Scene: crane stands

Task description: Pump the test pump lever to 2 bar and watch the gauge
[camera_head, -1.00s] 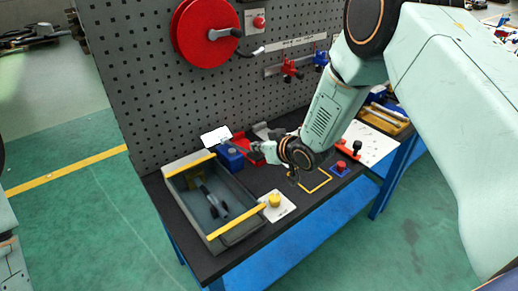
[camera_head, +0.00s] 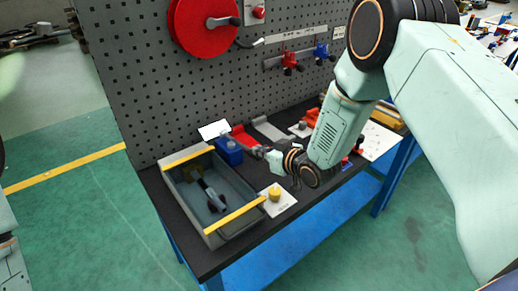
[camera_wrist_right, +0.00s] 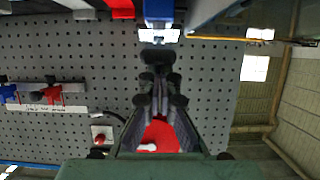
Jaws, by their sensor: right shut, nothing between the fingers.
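I cannot clearly make out a pump, lever or gauge dial. A grey open trough (camera_head: 240,232) with two yellow bars across its ends stands at the bench's left end. A dark piece with a grey handle (camera_head: 214,200) lies inside it. A blue block (camera_head: 230,152) stands behind the trough's right corner, with a white card (camera_head: 214,130) beside it. The block also shows in the right wrist view (camera_wrist_right: 158,10). My right gripper (camera_head: 260,151) is shut and empty, above the bench right of the block; its fingers also show in the wrist view (camera_wrist_right: 158,62). My left gripper is not in view.
A pegboard (camera_head: 150,80) rises behind the bench, carrying a red reel (camera_head: 200,25) and red and blue clamps (camera_head: 290,62). A red tray (camera_head: 243,135) lies near my gripper. A yellow knob (camera_head: 274,194) on a white plate stands right of the trough.

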